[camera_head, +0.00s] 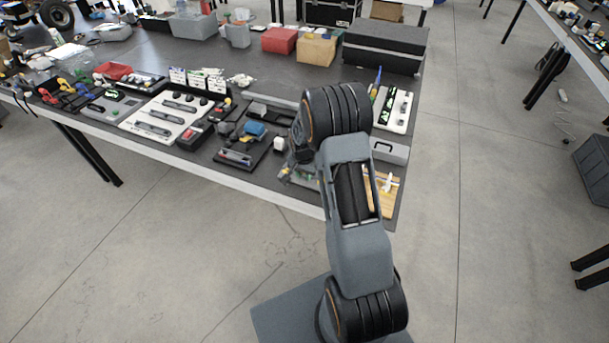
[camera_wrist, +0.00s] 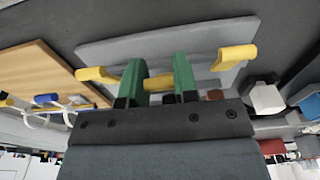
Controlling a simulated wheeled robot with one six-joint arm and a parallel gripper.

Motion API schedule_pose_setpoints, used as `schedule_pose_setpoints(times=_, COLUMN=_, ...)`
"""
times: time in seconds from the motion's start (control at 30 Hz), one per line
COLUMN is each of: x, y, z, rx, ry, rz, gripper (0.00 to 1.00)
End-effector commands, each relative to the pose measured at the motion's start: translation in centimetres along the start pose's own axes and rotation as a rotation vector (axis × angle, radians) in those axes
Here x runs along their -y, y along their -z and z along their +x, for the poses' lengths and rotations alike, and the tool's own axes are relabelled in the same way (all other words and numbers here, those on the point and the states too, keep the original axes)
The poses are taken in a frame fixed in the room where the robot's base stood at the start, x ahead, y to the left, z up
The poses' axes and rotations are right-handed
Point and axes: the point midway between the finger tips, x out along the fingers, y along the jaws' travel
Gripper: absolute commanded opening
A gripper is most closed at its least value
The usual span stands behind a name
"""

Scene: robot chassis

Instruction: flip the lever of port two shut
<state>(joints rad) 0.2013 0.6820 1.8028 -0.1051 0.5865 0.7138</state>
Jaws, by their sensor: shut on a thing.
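In the wrist view a light grey panel (camera_wrist: 150,48) carries yellow lever parts. One yellow lever (camera_wrist: 97,75) is at the left, and its bar passes behind a green finger and shows again between the fingers. My gripper (camera_wrist: 159,80) has two green fingers and is shut on this lever. A second yellow lever (camera_wrist: 236,57) stands apart at the right of the panel, clear of the fingers. I cannot read which port is which. In the head view my arm hides most of the panel and the gripper.
A wooden board (camera_wrist: 40,72) with small tools lies beside the panel; it also shows in the head view (camera_head: 384,190). A white block (camera_wrist: 266,97) is on the other side. Several device trays fill the table to the left, and a black case (camera_head: 385,48) stands behind.

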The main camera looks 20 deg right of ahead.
Motion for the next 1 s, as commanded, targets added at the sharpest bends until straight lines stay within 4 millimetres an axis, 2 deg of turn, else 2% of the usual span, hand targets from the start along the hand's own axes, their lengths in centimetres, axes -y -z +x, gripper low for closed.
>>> schedule_pose_setpoints(times=0.03, x=0.08, y=-0.22, z=1.08, rx=-0.041, ry=0.004, rz=-0.005, gripper=0.04)
schedule_pose_setpoints(times=0.53, x=0.19, y=-0.86, z=1.98, rx=-0.281, ry=0.008, rz=-0.003, gripper=0.04)
schedule_pose_setpoints(times=1.0, x=0.12, y=-1.03, z=1.43, rx=-0.372, ry=0.007, rz=-0.001, gripper=0.04)
